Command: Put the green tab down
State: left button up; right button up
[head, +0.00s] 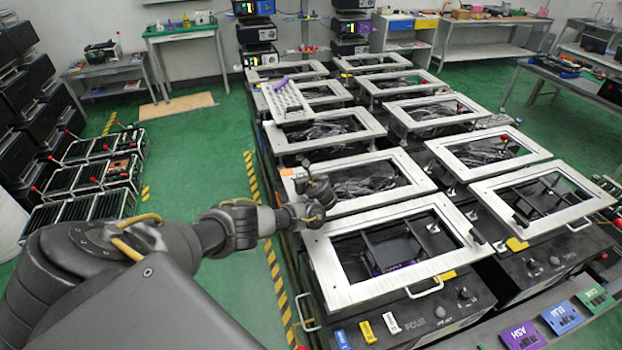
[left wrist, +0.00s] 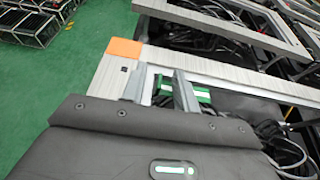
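A green tab (left wrist: 203,94) shows in the left wrist view at the inner edge of a silver frame (left wrist: 108,75), partly hidden behind my left gripper. My left gripper (left wrist: 163,90) has its two grey fingers apart, with some green visible between them and more to the right of the right finger. Whether the fingers touch the tab I cannot tell. In the head view my left gripper (head: 318,195) is over the near left edge of a silver frame (head: 365,165), and the green tab cannot be made out there. My right gripper is not in view.
An orange patch (left wrist: 124,48) is on the frame's corner. Two rows of silver-framed black boxes fill the middle; one far frame (head: 287,100) with a purple tab is tilted up. Green (head: 595,299), blue (head: 563,316) and purple (head: 523,335) label plates lie front right.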

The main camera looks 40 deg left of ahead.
pick_arm(q)
grip_shut()
dwell(0.4)
jog(key=shift+r, duration=0.1)
